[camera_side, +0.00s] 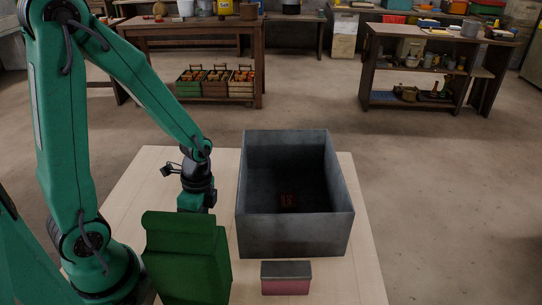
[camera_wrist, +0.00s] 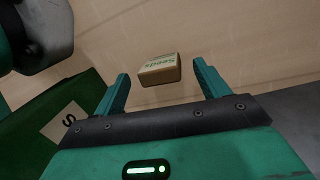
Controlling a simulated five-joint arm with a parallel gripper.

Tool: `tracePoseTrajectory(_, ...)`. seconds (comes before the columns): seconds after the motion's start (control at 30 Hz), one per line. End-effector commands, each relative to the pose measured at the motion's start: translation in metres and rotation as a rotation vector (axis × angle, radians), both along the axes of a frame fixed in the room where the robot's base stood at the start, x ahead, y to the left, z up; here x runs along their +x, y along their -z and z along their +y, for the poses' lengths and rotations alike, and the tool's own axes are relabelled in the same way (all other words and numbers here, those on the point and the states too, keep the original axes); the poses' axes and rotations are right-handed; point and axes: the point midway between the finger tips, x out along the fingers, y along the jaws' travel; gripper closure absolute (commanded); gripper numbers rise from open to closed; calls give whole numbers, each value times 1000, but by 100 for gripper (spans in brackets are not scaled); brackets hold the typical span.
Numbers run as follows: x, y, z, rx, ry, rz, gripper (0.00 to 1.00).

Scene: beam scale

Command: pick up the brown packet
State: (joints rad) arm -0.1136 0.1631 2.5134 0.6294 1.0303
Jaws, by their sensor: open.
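The brown packet (camera_wrist: 160,69), a small box-like packet with green "Seeds" lettering, lies on the pale wooden table in the wrist view, just beyond the fingertips. My gripper (camera_wrist: 160,82) is open, with one teal finger to each side of the packet's line and nothing between them. In the side view my gripper (camera_side: 193,205) points down left of the grey bin, its fingers hidden behind the green bag. I cannot see the brown packet in the side view.
A tall green bag (camera_side: 187,262) stands close in front of my gripper. A deep grey bin (camera_side: 290,237) stands to the right with a small dark red item (camera_side: 288,201) inside. A pink box with a grey lid (camera_side: 286,278) sits before the bin. Bare table (camera_side: 345,275) lies right.

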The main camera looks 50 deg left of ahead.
Motion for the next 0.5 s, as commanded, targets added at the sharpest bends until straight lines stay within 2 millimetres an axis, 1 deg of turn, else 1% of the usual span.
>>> tracePoseTrajectory(0.5,0,1,0,0,0,0,26)
